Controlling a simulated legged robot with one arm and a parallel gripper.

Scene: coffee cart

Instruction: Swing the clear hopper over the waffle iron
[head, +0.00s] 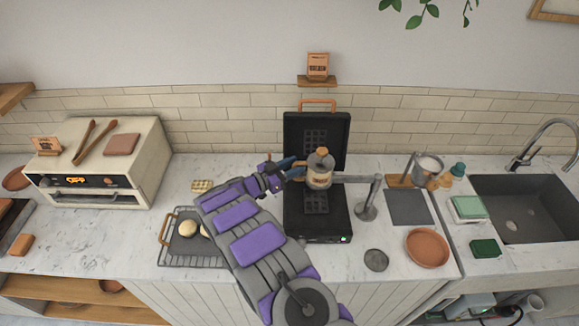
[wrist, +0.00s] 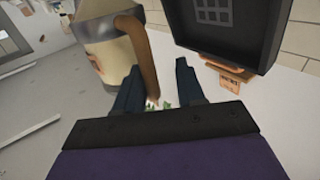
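The hopper (head: 320,178) is a cream-filled container with a grey band and a wooden knob. It hangs from a grey swing arm (head: 352,179) on a post to its right, and in the head view it appears over the open black waffle iron (head: 297,218). The iron's raised lid (wrist: 214,22) also shows in the wrist view. My gripper (head: 290,169) is at the hopper's left side. In the wrist view the fingers (wrist: 160,85) are apart, with the hopper's curved brown handle (wrist: 146,55) reaching between them, nearer the left finger. A gap shows to the right finger.
A wire rack tray (head: 187,262) with round pieces lies left of the iron, partly behind my arm. A toaster oven (head: 95,165) stands further left. A terracotta plate (head: 428,247) and a grey disc (head: 376,260) lie to the right, before the sink (head: 525,207).

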